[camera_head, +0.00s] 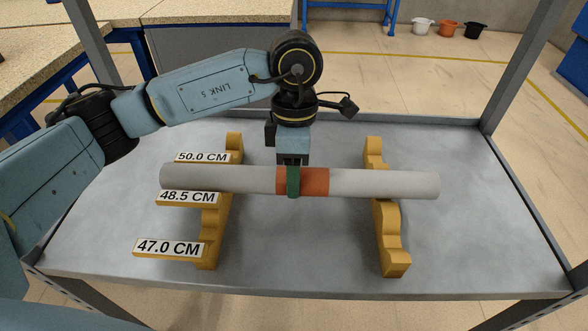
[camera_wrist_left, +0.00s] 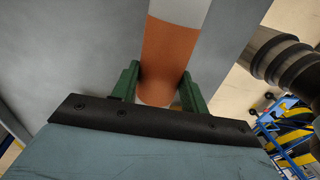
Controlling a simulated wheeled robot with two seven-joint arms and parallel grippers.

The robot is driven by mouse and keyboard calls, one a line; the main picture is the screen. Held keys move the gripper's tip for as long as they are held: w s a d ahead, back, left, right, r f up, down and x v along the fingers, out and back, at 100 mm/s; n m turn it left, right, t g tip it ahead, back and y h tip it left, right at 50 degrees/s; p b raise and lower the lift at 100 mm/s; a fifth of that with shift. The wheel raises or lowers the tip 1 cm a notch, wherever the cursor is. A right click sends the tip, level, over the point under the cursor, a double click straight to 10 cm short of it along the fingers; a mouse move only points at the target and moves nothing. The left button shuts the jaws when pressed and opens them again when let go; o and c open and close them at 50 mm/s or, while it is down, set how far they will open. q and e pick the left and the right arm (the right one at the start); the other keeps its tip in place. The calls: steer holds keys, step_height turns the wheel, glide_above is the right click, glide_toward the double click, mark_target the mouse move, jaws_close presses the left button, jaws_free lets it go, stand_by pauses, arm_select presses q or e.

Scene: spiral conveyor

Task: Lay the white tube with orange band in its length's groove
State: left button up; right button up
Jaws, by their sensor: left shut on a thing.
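The white tube (camera_head: 365,184) with its orange band (camera_head: 316,181) lies level across the picture, over the two yellow grooved racks (camera_head: 219,222) and (camera_head: 390,235). My left gripper (camera_head: 293,182) comes down from above and is shut on the tube at the left part of the band. In the left wrist view the green fingers (camera_wrist_left: 158,88) stand on both sides of the orange band (camera_wrist_left: 168,50). Labels read 50.0 CM (camera_head: 203,157), 48.5 CM (camera_head: 187,197) and 47.0 CM (camera_head: 169,247). The tube is near the 50.0 and 48.5 labels; I cannot tell whether it touches the racks. My right gripper is not in view.
The racks stand on a grey metal table (camera_head: 305,245) with upright posts at its corners. The tabletop around the racks is clear. Several small pots (camera_head: 449,29) stand on the floor far behind. Wooden-topped benches (camera_head: 60,45) are at the back left.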

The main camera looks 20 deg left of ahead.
arm_select(q)
steer(key=shift+f, duration=0.4)
steer(key=o, duration=1.1)
steer(key=shift+r, duration=0.1)
steer(key=r+p, duration=0.1)
steer(key=r, duration=0.3)
steer(key=w+r+p, duration=0.1)
steer(key=r, duration=0.3)
steer(key=w+r+p, duration=0.1)
steer(key=r, duration=0.4)
steer(key=shift+a+r+p, duration=0.1)
steer(key=shift+a+p, duration=0.2)
